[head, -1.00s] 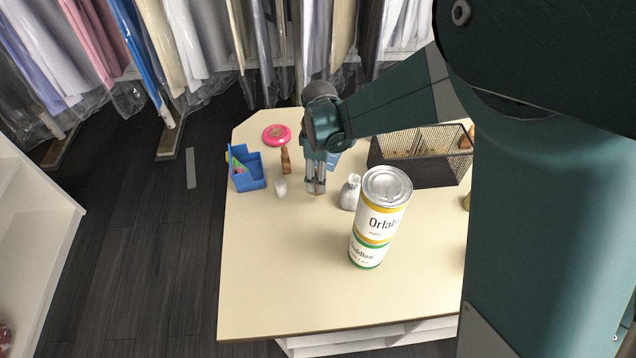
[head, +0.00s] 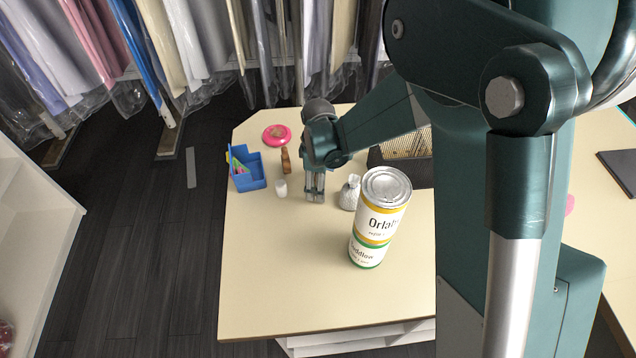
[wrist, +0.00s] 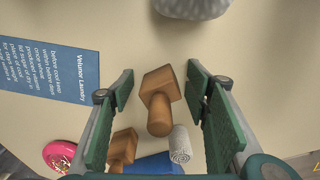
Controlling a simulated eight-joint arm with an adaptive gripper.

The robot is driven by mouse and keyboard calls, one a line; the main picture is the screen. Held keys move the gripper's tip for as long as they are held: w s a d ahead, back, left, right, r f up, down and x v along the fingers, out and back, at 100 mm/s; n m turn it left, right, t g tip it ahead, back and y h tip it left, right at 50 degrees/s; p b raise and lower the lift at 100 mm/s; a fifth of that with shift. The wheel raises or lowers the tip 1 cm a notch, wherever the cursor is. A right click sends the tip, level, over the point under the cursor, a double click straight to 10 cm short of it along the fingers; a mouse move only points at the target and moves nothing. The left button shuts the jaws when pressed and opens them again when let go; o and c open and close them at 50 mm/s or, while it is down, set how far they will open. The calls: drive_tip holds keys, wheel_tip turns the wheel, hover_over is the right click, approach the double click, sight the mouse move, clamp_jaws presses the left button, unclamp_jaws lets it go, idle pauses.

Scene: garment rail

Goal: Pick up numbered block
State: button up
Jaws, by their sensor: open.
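My gripper (head: 315,196) is over the table, with its fingers pointing down. In the wrist view its green-padded jaws (wrist: 160,88) are open. Between them shows a brown wooden block with a square part and a rounded knob (wrist: 162,88); no gap-free contact with either pad is visible. I can read no number on it, so I cannot tell if it is the numbered block. My gripper hides it in the head view.
Close by are a white cylinder (head: 281,188), blue organizer (head: 250,182), pink dish (head: 277,135) and grey sack (head: 349,193). Stacked cans (head: 380,222) stand nearer the front. A black mesh basket (head: 420,174) is behind, right. A blue printed card (wrist: 50,75) lies left. The table's front left is clear.

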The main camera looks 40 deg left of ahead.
idle(0.5)
drive_tip(key=c, duration=1)
drive_tip(key=shift+r, duration=0.15)
drive_tip(key=shift+r, duration=4.85)
